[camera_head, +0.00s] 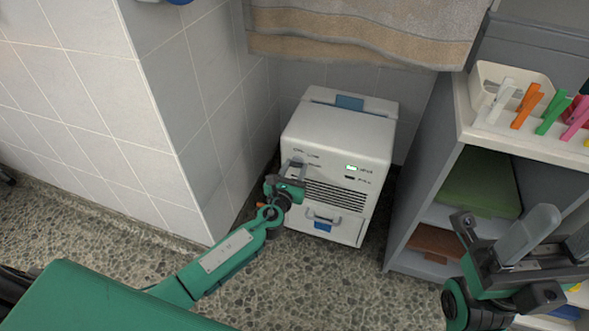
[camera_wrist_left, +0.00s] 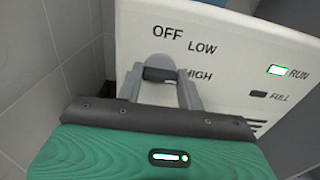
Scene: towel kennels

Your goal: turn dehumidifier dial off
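The white dehumidifier (camera_head: 345,135) stands on the floor between a tiled wall and a shelf unit. The RUN light (camera_wrist_left: 277,70) is lit green; the FULL light (camera_wrist_left: 258,94) is dark. My left gripper (camera_head: 292,172) is at the dial, its fingers (camera_wrist_left: 160,78) on either side and seemingly shut on it. The fingers partly cover the dial, so its pointing direction is unclear. My right gripper (camera_head: 550,240) is open and empty at lower right.
Towels (camera_head: 365,30) hang above the dehumidifier. The grey shelf unit (camera_head: 420,180) stands close on its right, with a bin of coloured clothespins (camera_head: 530,105) on top. The tiled wall corner (camera_head: 200,150) is close on the left. The speckled floor in front is clear.

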